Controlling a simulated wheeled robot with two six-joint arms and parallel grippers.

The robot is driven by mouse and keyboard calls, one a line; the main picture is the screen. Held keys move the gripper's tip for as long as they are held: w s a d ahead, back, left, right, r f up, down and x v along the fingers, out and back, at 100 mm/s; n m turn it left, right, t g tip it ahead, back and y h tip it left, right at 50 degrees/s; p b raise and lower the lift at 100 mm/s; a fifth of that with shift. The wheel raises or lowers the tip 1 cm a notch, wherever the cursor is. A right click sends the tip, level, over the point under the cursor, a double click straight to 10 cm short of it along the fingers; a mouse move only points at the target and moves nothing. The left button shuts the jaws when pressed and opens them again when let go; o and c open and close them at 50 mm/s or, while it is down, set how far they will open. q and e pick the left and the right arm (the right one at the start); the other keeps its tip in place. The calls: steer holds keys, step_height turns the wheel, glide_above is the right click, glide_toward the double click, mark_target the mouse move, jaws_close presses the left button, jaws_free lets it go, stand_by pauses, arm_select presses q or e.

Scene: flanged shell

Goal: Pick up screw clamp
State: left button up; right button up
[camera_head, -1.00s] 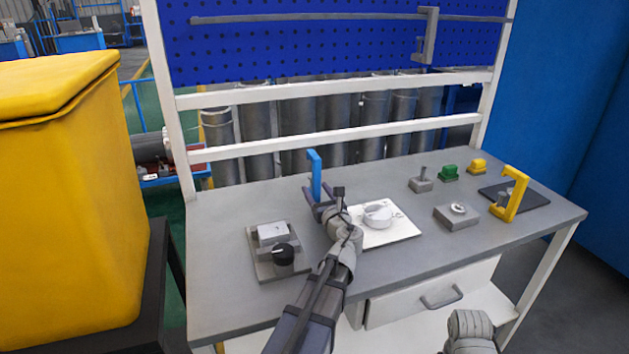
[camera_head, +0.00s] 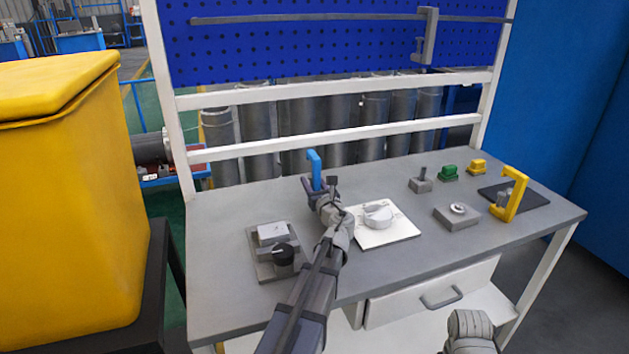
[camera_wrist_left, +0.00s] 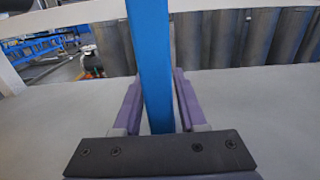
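The blue screw clamp (camera_head: 314,168) stands upright near the back edge of the grey workbench, with a short arm at its top. My left gripper (camera_head: 319,184) is at the clamp's lower bar, with its fingers apart on either side of it. In the left wrist view the blue bar (camera_wrist_left: 153,65) runs between the purple fingers (camera_wrist_left: 158,105); I see no clear grip on it. The clamp's lower end is hidden by my gripper. My right gripper is out of view; only a grey part of my right arm shows at the bottom.
A white plate with a round white part (camera_head: 378,214) lies just right of my left wrist. A grey fixture with a black knob (camera_head: 278,250) is at left. A yellow clamp (camera_head: 517,195), a grey block (camera_head: 457,217) and small green and yellow pieces stand at right.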

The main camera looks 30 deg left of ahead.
arm_select(q)
jaws_close()
stand_by(1.0)
